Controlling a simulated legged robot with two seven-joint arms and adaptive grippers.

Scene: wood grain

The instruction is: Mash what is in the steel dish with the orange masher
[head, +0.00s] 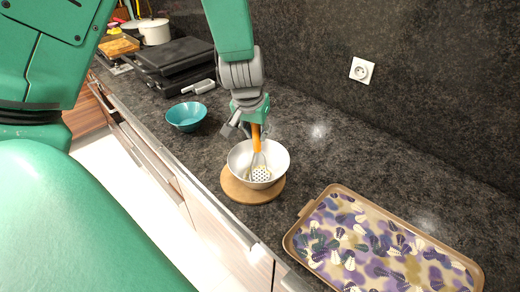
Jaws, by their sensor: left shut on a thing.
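The steel dish (241,156) is a round metal bowl standing on a round wooden board (235,190) on the dark counter. The masher has an orange handle (256,138) and a pale perforated head (261,174). My left gripper (253,118) is above the dish, shut on the upper part of the orange handle. The masher stands nearly upright with its head down inside the dish. A little pale yellowish content shows around the head; the rest is hidden. My right gripper is not in view.
A teal bowl (187,116) stands left of the dish. A patterned tray (385,250) lies at the right front. A black grill-like appliance (175,62) and a white pot (154,31) stand farther back. The dark wall with a socket (361,70) bounds the counter.

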